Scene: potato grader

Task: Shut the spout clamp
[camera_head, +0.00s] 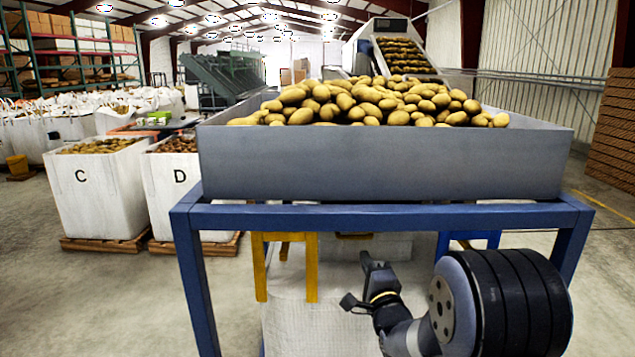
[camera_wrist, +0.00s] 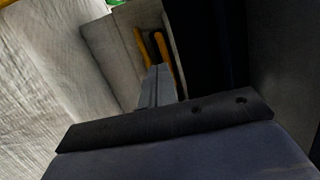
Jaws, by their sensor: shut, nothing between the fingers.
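My gripper (camera_head: 366,283) is low in front of the white bag (camera_head: 315,325) under the blue frame, in the lower middle of the head view. In the wrist view its narrow grey fingers (camera_wrist: 157,85) are together, with nothing seen between them. Beyond the fingertips, two yellow strips (camera_wrist: 163,50) show against a pale surface. I cannot tell whether they belong to the spout clamp. In the head view a small brownish bar (camera_head: 354,236) shows under the frame's front beam. No spout clamp can be made out for sure, so its state cannot be told.
A grey hopper (camera_head: 380,165) heaped with potatoes (camera_head: 370,102) sits on the blue frame (camera_head: 375,216). Its legs stand either side of my arm. A yellow loop (camera_head: 311,270) hangs left of my gripper. Bags C (camera_head: 100,195) and D (camera_head: 182,195) stand left. Floor is clear at left front.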

